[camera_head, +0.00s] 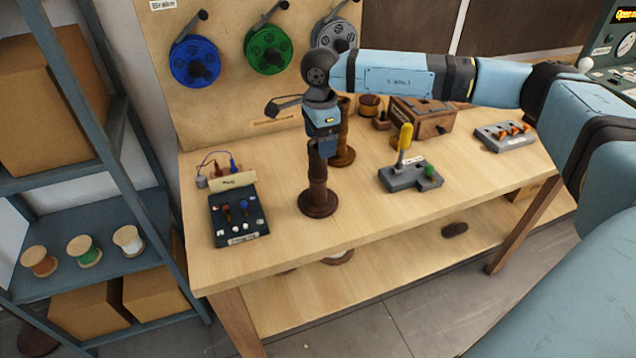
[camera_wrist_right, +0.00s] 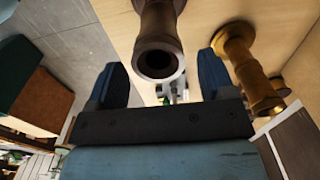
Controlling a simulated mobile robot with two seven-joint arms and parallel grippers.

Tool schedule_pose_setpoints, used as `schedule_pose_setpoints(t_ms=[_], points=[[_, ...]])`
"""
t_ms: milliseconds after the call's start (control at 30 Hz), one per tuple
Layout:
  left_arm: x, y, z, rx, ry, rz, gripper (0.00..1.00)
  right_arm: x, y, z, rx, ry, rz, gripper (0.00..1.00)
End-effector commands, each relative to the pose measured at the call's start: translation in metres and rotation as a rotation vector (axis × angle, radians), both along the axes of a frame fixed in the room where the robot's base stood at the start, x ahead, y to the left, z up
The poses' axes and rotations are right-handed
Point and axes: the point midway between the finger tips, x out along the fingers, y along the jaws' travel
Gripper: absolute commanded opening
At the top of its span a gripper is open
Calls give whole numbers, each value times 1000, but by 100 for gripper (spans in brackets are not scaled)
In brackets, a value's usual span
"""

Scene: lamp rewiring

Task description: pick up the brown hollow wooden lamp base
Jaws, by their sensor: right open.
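The brown hollow wooden lamp base (camera_head: 318,196) stands upright near the middle of the workbench, dark brown with a round foot. In the right wrist view its open hollow end (camera_wrist_right: 160,60) faces the camera and lies between the two fingers. My right gripper (camera_head: 323,148) points down over the top of this base. Its jaws are open, with one dark blue finger on each side of the column in the wrist view (camera_wrist_right: 162,78). Whether a finger touches the wood cannot be told. My left gripper is not in view.
A second, lighter brown turned base (camera_head: 342,150) stands close behind; it also shows in the wrist view (camera_wrist_right: 247,68). A black switch board (camera_head: 238,218) lies to the left. A grey block with a yellow-handled tool (camera_head: 404,138) and a wooden box (camera_head: 422,115) are to the right.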

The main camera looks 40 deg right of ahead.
Motion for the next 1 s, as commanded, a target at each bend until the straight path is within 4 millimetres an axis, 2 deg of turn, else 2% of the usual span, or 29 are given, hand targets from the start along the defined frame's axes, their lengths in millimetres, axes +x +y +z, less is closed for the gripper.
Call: schedule_pose_setpoints(t_ms=[200,500,567,833,1000], points=[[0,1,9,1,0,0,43,0,5,-30,-1,3,-1,76],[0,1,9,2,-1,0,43,0,5,-37,0,0,-1,76],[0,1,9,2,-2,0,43,0,5,-37,0,0,-1,64],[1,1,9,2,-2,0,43,0,5,-37,0,0,-1,2],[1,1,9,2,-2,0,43,0,5,-35,1,-2,-1,0]])
